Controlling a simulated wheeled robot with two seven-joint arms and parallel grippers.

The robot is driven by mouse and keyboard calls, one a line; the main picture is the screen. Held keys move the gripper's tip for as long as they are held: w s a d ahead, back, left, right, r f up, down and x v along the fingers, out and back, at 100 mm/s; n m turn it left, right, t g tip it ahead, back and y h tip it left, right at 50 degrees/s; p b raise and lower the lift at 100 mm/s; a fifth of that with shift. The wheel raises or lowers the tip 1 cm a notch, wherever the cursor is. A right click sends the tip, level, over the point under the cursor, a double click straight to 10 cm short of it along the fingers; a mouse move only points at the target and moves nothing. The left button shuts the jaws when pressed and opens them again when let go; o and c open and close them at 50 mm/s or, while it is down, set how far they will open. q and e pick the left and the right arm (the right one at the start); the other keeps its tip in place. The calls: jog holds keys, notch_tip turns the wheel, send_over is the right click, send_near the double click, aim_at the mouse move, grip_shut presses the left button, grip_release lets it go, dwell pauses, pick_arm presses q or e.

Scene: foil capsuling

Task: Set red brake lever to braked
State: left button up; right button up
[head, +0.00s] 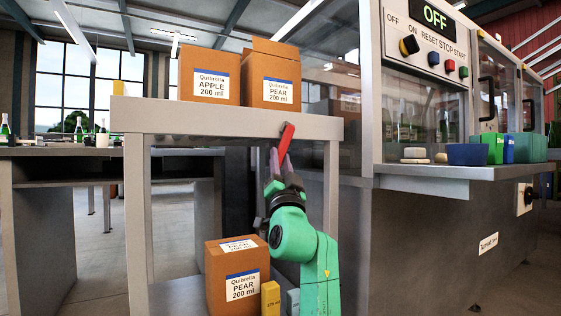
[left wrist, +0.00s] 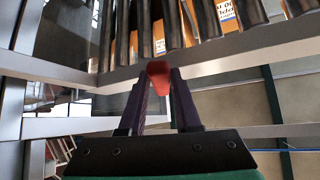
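The red brake lever (head: 286,141) stands out at the front edge of the grey shelf unit, tilted with its upper end to the right. My left gripper (head: 280,165) is at the lever's lower part, its fingers pointing up. In the left wrist view the lever's red end (left wrist: 158,70) lies between the two fingertips (left wrist: 160,80) and about fills the gap. I cannot tell whether the fingers press on it. The lever's pivot is hidden. My right gripper is out of view.
Cartons (head: 209,75) stand on the shelf unit's top (head: 230,119); another carton (head: 238,278) and a yellow box (head: 270,298) are low beside my left arm. A machine with a control panel (head: 432,45) and a ledge (head: 420,172) stands close at the right.

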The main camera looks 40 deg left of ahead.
pick_arm(q)
jog(key=o, duration=0.3)
jog(key=shift+d+f, duration=0.1)
jog(key=b+v, duration=0.1)
jog(key=v, duration=1.3)
jog(key=shift+d+f, duration=0.1)
jog(key=shift+f, duration=0.05)
